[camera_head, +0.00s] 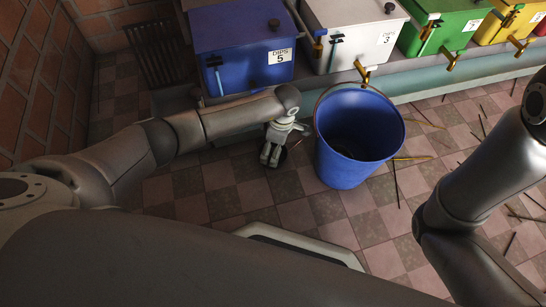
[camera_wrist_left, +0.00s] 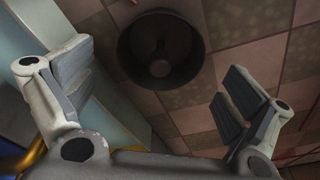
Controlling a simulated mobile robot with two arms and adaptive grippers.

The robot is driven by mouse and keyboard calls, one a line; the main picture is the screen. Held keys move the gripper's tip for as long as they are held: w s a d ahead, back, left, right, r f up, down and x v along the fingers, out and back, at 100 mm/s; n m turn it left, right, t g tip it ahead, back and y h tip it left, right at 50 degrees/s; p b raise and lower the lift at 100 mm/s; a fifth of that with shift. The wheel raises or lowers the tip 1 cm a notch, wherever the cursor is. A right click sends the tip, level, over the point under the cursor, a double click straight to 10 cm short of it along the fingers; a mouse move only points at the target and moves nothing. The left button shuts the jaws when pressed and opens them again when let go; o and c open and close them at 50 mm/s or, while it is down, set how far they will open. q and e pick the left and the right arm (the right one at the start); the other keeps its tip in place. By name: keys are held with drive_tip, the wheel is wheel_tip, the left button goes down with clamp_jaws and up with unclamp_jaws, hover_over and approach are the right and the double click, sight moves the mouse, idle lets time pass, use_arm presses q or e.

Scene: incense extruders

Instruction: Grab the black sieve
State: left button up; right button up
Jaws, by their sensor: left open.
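A dark, round, bowl-shaped thing, which I take for the black sieve (camera_wrist_left: 160,48), stands on the tiled floor in the left wrist view. Its round opening faces the camera and its inside is too dark to show any mesh. My left gripper (camera_wrist_left: 156,80) is open and empty, pointing down, with its two fingers spread wide to either side of the sieve's lower part in the picture and apart from it. In the head view my left gripper (camera_head: 269,161) hangs low over the floor and mostly hides the sieve. My right gripper is out of view.
A blue bucket (camera_head: 342,163) stands on the floor just right of my left gripper. A row of dip boxes, blue (camera_head: 238,75), white (camera_head: 345,60) and green (camera_head: 440,30), stands on a ledge behind. Thin sticks (camera_head: 396,183) lie scattered on the right floor.

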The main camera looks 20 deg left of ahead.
sight(284, 154)
use_arm(q)
drive_tip(key=f+b, duration=0.2)
drive_tip(key=f, duration=0.1)
drive_tip(key=f+b, duration=0.1)
drive_tip(key=f, duration=0.1)
drive_tip(key=shift+a+b, duration=0.3)
drive_tip(key=shift+r, duration=0.1)
drive_tip(key=shift+c, duration=0.5)
drive_tip(key=c, duration=1)
drive_tip(key=shift+c, duration=0.2)
